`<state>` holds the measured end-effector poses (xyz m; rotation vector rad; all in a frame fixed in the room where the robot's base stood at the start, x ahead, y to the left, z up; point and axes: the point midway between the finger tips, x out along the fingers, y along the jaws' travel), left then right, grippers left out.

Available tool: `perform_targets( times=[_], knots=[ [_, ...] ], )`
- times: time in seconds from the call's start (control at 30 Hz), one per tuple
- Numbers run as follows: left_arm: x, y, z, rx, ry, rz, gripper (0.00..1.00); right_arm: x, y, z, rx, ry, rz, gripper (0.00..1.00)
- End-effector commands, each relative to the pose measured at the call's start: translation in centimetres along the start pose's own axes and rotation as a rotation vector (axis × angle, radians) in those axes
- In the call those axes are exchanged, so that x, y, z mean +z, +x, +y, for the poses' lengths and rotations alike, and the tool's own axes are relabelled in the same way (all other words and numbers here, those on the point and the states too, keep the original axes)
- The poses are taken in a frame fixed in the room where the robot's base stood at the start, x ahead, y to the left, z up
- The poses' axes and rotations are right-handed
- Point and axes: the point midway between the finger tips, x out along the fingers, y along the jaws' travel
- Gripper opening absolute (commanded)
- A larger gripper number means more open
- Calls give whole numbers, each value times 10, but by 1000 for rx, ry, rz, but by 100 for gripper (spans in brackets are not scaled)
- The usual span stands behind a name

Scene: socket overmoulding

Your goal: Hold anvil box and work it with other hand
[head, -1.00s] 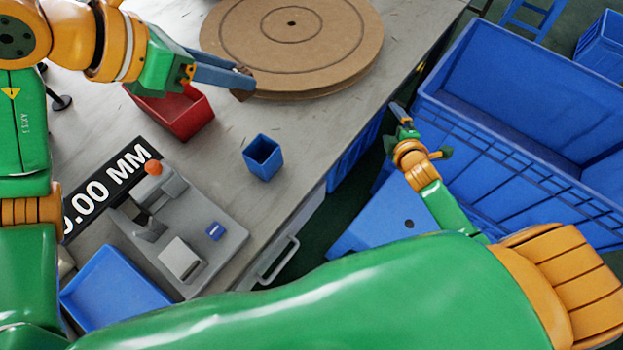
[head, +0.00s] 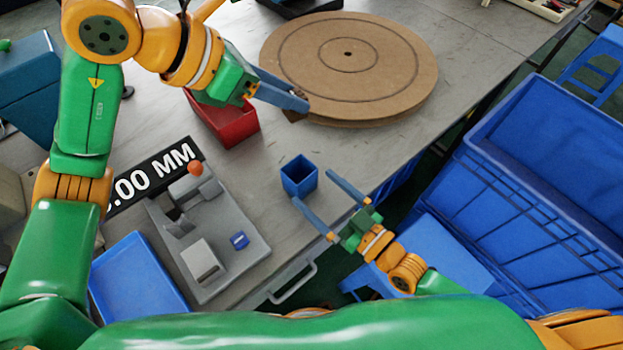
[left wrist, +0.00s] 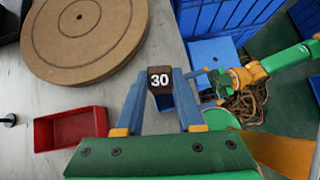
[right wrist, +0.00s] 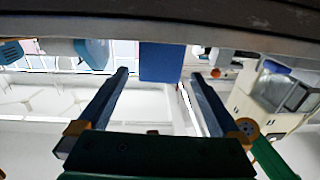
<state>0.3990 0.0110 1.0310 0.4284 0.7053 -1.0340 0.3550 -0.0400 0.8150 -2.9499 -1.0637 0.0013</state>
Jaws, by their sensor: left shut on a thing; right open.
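My left gripper (head: 290,102) is shut on a small dark brown box (head: 295,116), held near the front edge of the round brown turntable (head: 350,98). In the left wrist view this box (left wrist: 159,79) shows a white "30" on its face, between the fingers. I take it to be the anvil box. My right gripper (head: 314,190) is open and empty, with its fingers pointing up and left beside the blue cup (head: 299,183). In the right wrist view the fingers are wide apart, with a blue surface (right wrist: 160,62) between them that I cannot identify for certain.
A red bin (head: 235,125) stands left of the turntable. A grey fixture (head: 240,262) with an orange knob, a black "MM" display (head: 152,178) and a blue tray (head: 135,280) fill the table's near left. A large blue crate (head: 560,170) stands right of the table.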

Motion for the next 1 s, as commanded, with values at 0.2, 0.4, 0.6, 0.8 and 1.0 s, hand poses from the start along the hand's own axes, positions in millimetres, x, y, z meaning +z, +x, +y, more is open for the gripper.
perform_targets(
  times=[0.2,0.4,0.6,0.8,1.0],
  knots=[
    [0,0,0,0,0,-1,0,-1,48,1,1,-3,2,100],
    [0,0,0,0,0,-1,0,0,63,0,0,-4,-2,100],
    [0,0,0,0,0,-1,0,0,64,0,0,-5,-2,100],
    [0,0,0,0,0,-1,0,0,64,0,0,-5,-2,51],
    [-7,4,2,0,-3,1,0,0,64,1,0,-5,-2,19]
  ],
)
